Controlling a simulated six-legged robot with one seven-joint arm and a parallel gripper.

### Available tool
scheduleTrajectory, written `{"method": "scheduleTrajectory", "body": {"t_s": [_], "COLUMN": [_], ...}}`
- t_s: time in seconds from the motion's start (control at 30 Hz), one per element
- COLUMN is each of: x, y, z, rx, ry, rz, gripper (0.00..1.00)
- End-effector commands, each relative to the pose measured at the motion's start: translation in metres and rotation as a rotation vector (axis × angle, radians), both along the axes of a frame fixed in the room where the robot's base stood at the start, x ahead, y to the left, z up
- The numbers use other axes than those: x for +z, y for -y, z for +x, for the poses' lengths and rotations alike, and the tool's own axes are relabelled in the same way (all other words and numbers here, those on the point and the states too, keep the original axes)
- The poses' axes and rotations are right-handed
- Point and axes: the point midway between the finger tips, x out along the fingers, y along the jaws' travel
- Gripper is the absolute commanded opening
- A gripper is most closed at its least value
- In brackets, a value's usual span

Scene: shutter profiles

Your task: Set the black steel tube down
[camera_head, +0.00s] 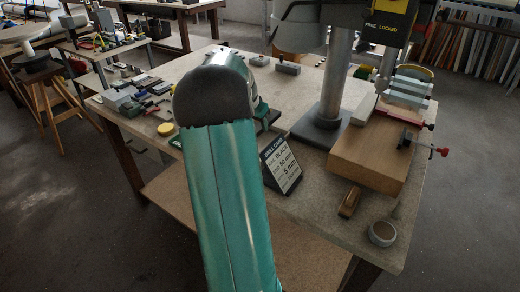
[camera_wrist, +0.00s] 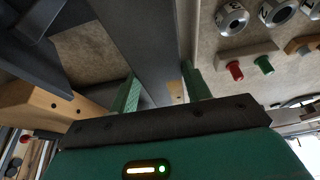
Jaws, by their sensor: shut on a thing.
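The black steel tube (camera_wrist: 147,45) shows in the wrist view as a long, dark grey, flat-sided bar running up and away between my fingers. My gripper (camera_wrist: 162,90) is shut on it, with one green finger against each side. The tube's far end leaves the top of the picture, and its near end is hidden by the gripper body. Pale bench top shows on both sides of it; I cannot tell whether it touches the bench. In the head view, my green arm hides the gripper and most or all of the tube.
The bench (camera_head: 310,195) carries a drill press column (camera_head: 336,80) on a dark base, a wooden block (camera_head: 372,158) with a red-handled clamp, a drill card (camera_head: 281,166) and a round container (camera_head: 382,233). Small tools lie at the left. Red (camera_wrist: 235,71) and green (camera_wrist: 263,65) knobs stand right of the tube.

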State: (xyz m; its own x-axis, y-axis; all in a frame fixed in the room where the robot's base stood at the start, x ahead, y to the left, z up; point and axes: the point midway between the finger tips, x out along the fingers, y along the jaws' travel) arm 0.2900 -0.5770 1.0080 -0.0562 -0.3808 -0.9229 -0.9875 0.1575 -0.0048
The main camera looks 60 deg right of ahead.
Motion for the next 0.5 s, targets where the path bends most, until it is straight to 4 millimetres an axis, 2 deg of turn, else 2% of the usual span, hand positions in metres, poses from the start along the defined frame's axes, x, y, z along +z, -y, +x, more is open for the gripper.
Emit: {"method": "scheduleTrajectory", "body": {"t_s": [0.2, 0.5], "x": [-0.041, -0.071], "y": [0.000, 0.000], "z": [0.004, 0.003], "rx": [0.001, 0.001], "ry": [-0.001, -0.001], "rz": [0.002, 0.001], "gripper": [0.08, 0.08]}}
